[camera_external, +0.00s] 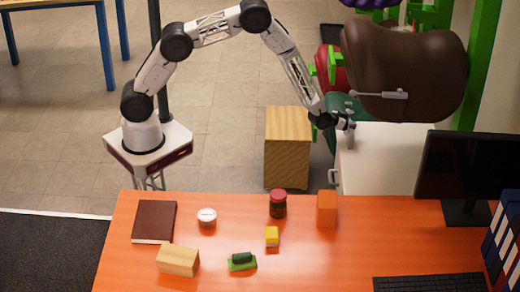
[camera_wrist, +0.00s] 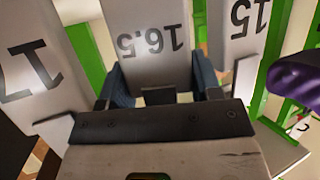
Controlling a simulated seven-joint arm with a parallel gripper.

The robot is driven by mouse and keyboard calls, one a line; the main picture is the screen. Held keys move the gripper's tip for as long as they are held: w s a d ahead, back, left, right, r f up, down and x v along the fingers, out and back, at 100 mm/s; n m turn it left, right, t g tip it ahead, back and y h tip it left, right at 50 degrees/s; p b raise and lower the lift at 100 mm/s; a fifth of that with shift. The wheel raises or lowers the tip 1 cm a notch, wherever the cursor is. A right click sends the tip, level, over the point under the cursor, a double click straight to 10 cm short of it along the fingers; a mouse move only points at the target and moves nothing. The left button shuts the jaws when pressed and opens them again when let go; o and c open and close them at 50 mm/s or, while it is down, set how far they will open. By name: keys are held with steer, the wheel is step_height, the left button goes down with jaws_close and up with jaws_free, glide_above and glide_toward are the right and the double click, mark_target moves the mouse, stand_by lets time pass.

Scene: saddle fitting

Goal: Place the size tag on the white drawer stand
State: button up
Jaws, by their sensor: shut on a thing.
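My gripper (camera_wrist: 163,88) is shut on a grey size tag (camera_wrist: 150,40) marked 16.5, which shows upside down between the two fingers in the wrist view. In the external view my gripper (camera_external: 346,124) is at the left edge of the white drawer stand (camera_external: 383,160), close to its top. The tag is too small to make out clearly there, and I cannot tell whether it touches the stand.
Tags marked 17 (camera_wrist: 35,65) and 15 (camera_wrist: 248,25) flank the held tag in the wrist view. A brown saddle (camera_external: 420,70) overhangs the stand beside green racks (camera_external: 485,60). A wooden block (camera_external: 287,150) stands left; the orange table (camera_external: 330,260) holds several items.

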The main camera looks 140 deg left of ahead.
steer(key=shift+f, duration=0.1)
steer(key=o, duration=0.7)
steer(key=shift+v, duration=6.05)
steer(key=shift+a, duration=0.1)
